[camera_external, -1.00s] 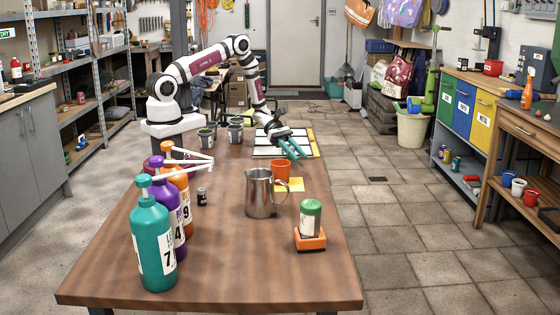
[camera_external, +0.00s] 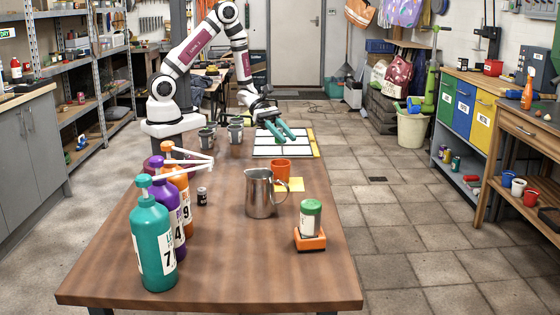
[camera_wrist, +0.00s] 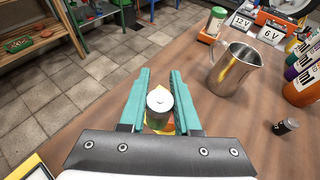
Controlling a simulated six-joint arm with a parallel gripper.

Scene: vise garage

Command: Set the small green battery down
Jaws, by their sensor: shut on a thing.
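My gripper (camera_external: 284,134) has teal fingers and hangs over the white gridded board (camera_external: 268,151) at the far end of the table. In the wrist view my gripper (camera_wrist: 160,85) is shut on a small upright cylinder, the small green battery (camera_wrist: 159,105). Its pale grey round end faces the camera, and little of its side shows. I cannot make out the battery in the external view. A green-topped jar-like cylinder (camera_external: 311,216) stands in an orange base near the right table edge; it also shows in the wrist view (camera_wrist: 213,24).
An orange cup (camera_external: 281,171) stands on a yellow sheet (camera_external: 292,185) near the board. A steel pitcher (camera_external: 260,195) and a small dark canister (camera_external: 202,196) stand closer. Large bottles (camera_external: 154,245) line the left side. The front right tabletop is clear.

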